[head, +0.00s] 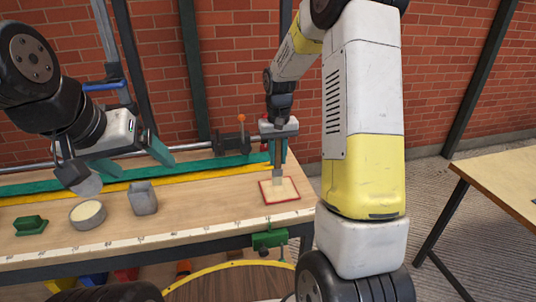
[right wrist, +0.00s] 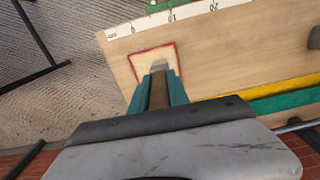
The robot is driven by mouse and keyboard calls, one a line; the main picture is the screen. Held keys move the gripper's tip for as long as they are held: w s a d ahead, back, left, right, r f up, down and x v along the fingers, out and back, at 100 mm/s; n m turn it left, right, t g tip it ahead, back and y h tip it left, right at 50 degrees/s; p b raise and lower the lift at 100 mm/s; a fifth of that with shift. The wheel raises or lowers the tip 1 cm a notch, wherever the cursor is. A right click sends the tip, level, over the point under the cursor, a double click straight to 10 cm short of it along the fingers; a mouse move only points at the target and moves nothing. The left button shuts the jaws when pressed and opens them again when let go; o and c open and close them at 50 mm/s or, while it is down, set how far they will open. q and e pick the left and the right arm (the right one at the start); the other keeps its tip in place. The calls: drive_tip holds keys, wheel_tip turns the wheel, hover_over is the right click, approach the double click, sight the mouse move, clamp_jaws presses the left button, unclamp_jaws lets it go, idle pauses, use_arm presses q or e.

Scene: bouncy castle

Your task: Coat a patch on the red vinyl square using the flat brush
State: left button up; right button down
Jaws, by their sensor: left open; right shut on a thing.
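The square (head: 268,199) lies flat near the workbench's right end. It shows a thin red border around a wide pale tan middle, and also appears in the right wrist view (right wrist: 142,66). My right gripper (head: 278,158) is above it, shut on the flat brush (right wrist: 158,92), whose brown handle sits between the teal fingers. The brush's pale grey head (head: 277,180) points down at the square's upper middle; I cannot tell whether it touches. My left gripper (head: 125,170) is open and empty above the left part of the bench.
A round tub with pale contents (head: 88,214), a grey cup (head: 143,199) and a green block (head: 31,225) stand on the bench (head: 190,212) at left. A green clamp (head: 268,240) grips the front edge. Another table (head: 505,185) is at right.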

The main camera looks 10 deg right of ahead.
drive_tip(key=shift+r, duration=1.15)
